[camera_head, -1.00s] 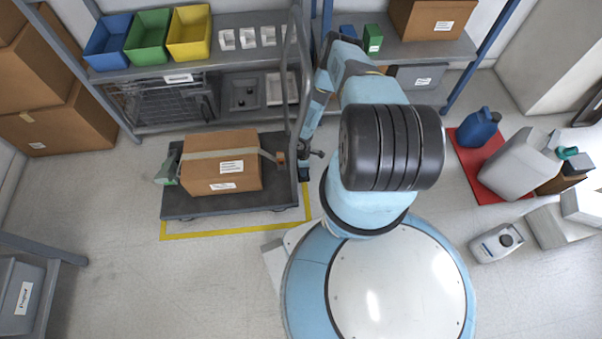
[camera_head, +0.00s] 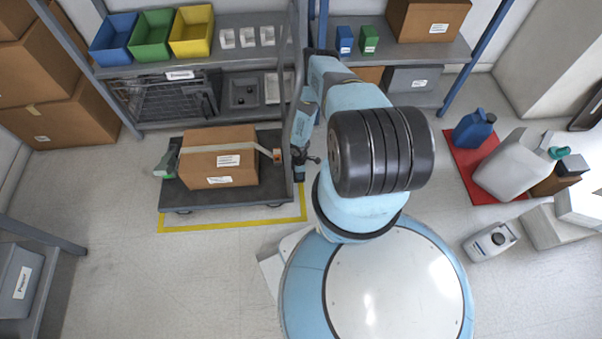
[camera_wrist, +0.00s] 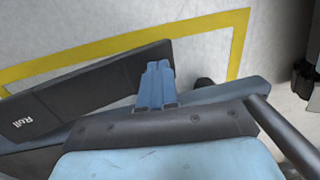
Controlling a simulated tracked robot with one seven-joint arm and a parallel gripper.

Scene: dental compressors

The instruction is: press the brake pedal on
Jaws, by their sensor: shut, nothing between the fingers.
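The dark grey platform cart (camera_head: 225,202) stands inside a yellow floor outline with a taped cardboard box (camera_head: 222,165) on it. My gripper (camera_head: 299,173) is low at the cart's right end, beside the upright handle. In the wrist view, my gripper's blue fingers (camera_wrist: 158,72) are together and empty, overlapping the cart's edge in the picture. I cannot tell whether they touch anything. A small dark rounded part (camera_wrist: 204,85) shows just right of the fingers; I cannot tell whether it is the brake pedal or a caster.
The cart's handle tube (camera_wrist: 280,135) runs close to my gripper's right. A shelf with blue, green and yellow bins (camera_head: 192,32) stands behind the cart. A red mat (camera_head: 462,155) with containers lies right. The floor in front of the cart is clear.

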